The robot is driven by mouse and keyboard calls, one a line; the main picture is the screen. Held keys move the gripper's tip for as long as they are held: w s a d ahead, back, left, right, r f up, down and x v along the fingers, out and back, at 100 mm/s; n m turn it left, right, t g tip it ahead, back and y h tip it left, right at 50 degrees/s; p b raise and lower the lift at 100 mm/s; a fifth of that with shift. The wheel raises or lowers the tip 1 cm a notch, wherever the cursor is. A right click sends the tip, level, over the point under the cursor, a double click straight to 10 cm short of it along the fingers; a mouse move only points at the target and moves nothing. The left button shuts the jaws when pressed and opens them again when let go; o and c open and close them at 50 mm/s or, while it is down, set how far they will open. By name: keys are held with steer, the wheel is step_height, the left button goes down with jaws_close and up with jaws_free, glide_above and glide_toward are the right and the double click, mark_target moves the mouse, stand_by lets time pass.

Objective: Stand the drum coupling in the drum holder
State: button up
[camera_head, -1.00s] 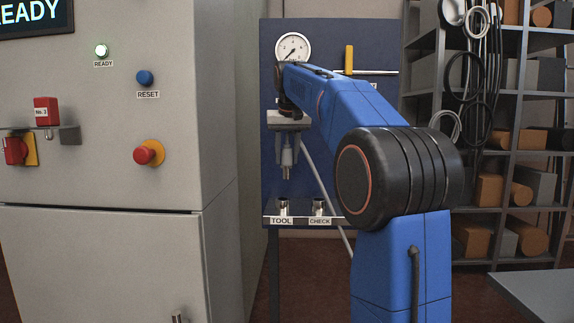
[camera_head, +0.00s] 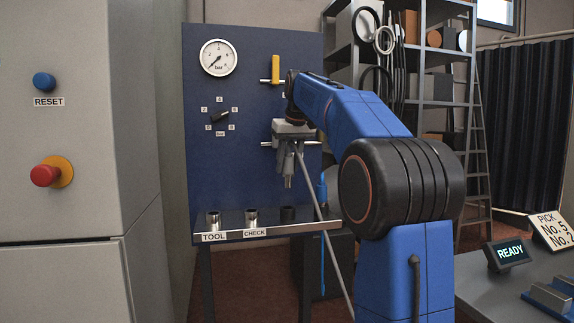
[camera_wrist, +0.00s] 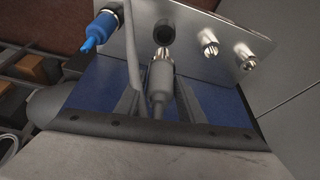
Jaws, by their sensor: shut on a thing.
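My gripper (camera_head: 290,158) is shut on a grey coupling (camera_head: 289,179), which hangs upright with its narrow end down, above the shelf. In the wrist view the coupling (camera_wrist: 161,77) sits between the two fingers (camera_wrist: 160,100), its crown-like end toward the shelf. A dark holder (camera_head: 288,214) stands on the shelf right of the CHECK holder and appears below the coupling. It also shows in the wrist view as a dark round opening (camera_wrist: 164,34). The coupling is apart from it. No label on the dark holder is readable, so I cannot tell whether it is the drum holder.
The TOOL holder (camera_head: 213,220) and CHECK holder (camera_head: 251,217) stand on the shelf (camera_head: 270,229). A blue coupling (camera_wrist: 100,30) stands at the shelf's other end. A thin grey hose or rod (camera_head: 328,232) slants down past the shelf. The grey cabinet (camera_head: 80,150) is at left.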

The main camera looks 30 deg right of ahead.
steer(key=shift+f, duration=0.1)
steer(key=shift+f, duration=4.65)
steer(key=shift+a+f, duration=0.1)
steer(key=shift+f, duration=0.3)
steer(key=o, duration=1.2)
steer(key=v, duration=1.7)
steer(key=shift+r, duration=0.25)
